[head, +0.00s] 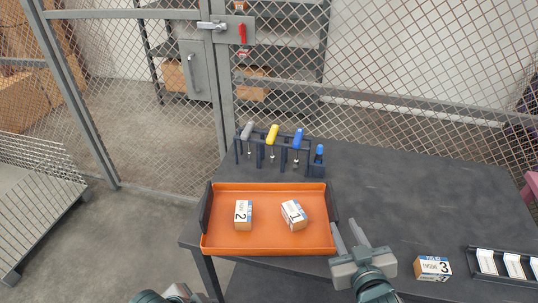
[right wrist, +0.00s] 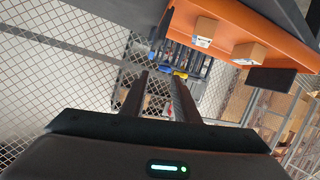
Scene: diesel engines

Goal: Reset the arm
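My right gripper (head: 349,232) is just right of the orange tray (head: 265,245) in the head view, over the front part of the dark table. Its two fingers are apart with nothing between them; the right wrist view also shows the empty gap between its fingers (right wrist: 158,88). Part of my left arm shows at the bottom edge of the head view, but its gripper is not visible. Two small boxes, marked 2 (head: 243,215) and 1 (head: 294,215), lie in the tray. A box marked 3 (head: 433,268) sits on the table to the right.
A rack (head: 272,157) with several coloured-handled screwdrivers stands behind the tray. A dark holder with white items (head: 503,265) is at the right edge. A mesh fence (head: 420,60) runs behind the table. The table's right middle is clear.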

